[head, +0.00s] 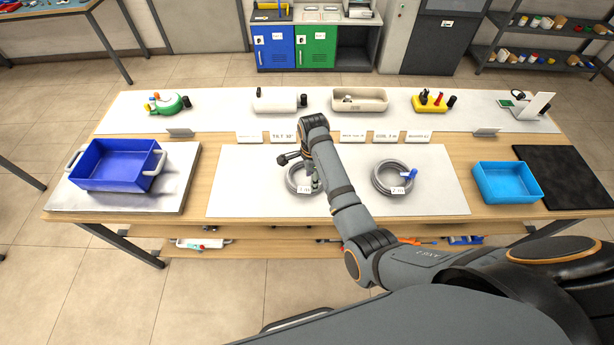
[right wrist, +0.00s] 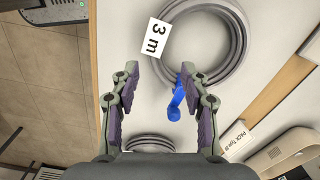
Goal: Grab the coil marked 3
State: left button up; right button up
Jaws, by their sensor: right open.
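A grey cable coil (head: 292,180) lies on the left half of the white mat, partly hidden by my right gripper. In the right wrist view, this coil (right wrist: 243,35) has a white tag (right wrist: 155,40) reading "3 m" and a blue tie (right wrist: 178,97). My right gripper (right wrist: 160,72) is open, with the blue tie between its fingers, close to the right one; contact cannot be told. In the head view my right gripper (head: 303,170) is over the left coil. A second grey coil (head: 379,182) with a blue tie and tag lies to the right. My left gripper is not in view.
A blue bin (head: 100,182) stands at the table's left end and a light-blue bin (head: 508,198) at the right, beside a black mat (head: 572,180). White cards, a beige tray (head: 360,106) and other goods line the back. The white mat (head: 440,195) is bare around the coils.

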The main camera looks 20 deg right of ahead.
jog(key=f, duration=0.2)
jog(key=f+p, duration=0.1)
jog(key=f, duration=0.1)
jog(key=shift+s, duration=0.35)
jog(key=shift+f, duration=0.5)
grip_shut()
